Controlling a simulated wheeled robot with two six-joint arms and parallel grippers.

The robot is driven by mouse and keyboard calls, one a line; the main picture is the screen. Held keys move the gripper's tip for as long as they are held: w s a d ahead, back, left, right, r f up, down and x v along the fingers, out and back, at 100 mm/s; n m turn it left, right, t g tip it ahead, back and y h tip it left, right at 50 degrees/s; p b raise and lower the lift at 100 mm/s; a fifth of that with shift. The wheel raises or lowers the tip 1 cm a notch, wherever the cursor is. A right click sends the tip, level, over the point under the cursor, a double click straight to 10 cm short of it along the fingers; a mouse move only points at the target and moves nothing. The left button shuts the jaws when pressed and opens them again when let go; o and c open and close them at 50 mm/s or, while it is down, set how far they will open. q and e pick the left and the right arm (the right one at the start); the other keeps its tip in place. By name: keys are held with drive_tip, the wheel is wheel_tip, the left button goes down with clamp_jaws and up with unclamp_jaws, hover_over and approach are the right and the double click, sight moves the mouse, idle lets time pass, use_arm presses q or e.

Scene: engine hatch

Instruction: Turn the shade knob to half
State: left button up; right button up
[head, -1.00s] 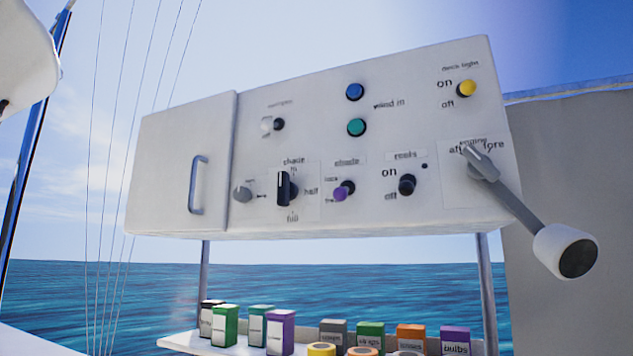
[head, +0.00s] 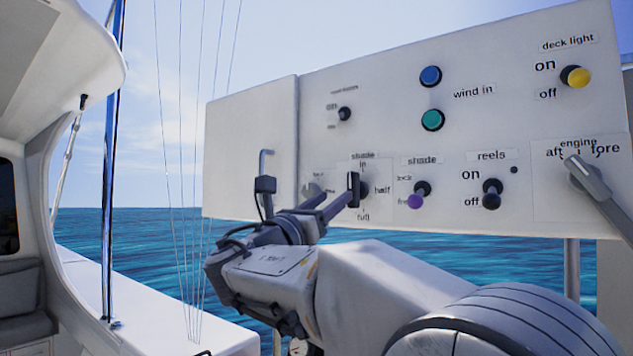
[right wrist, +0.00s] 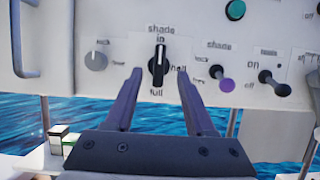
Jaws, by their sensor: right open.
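The shade knob (head: 354,188) is a black bar knob on the white panel, with "in" above it, "half" to its right and "full" below. It shows more clearly in the right wrist view (right wrist: 158,66), standing upright with its pale mark at the top, towards "in". My right gripper (head: 334,197) is in front of the panel at the knob. In the right wrist view its open fingers (right wrist: 159,74) sit on either side of the knob, with gaps to it. I cannot tell how far the fingertips are from the panel. My left gripper is not in view.
A grey round knob (right wrist: 96,61) is left of the shade knob. A purple-tipped shade switch (head: 416,199) and a black reels switch (head: 491,194) are to its right. The engine lever (head: 590,180) juts out at far right. A cabinet handle (right wrist: 26,40) is at left.

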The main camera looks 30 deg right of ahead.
sight(350, 182)
drive_tip(key=p+x, duration=0.4)
drive_tip(key=x, duration=0.4)
drive_tip(key=shift+w+d+r+p, duration=0.15)
drive_tip(key=shift+d+r+p, duration=0.1)
drive_tip(key=shift+p, duration=0.15)
drive_tip(key=shift+w+d+r, duration=0.15)
drive_tip(key=shift+w+d, duration=0.1)
drive_tip(key=shift+d, duration=0.4)
clamp_jaws()
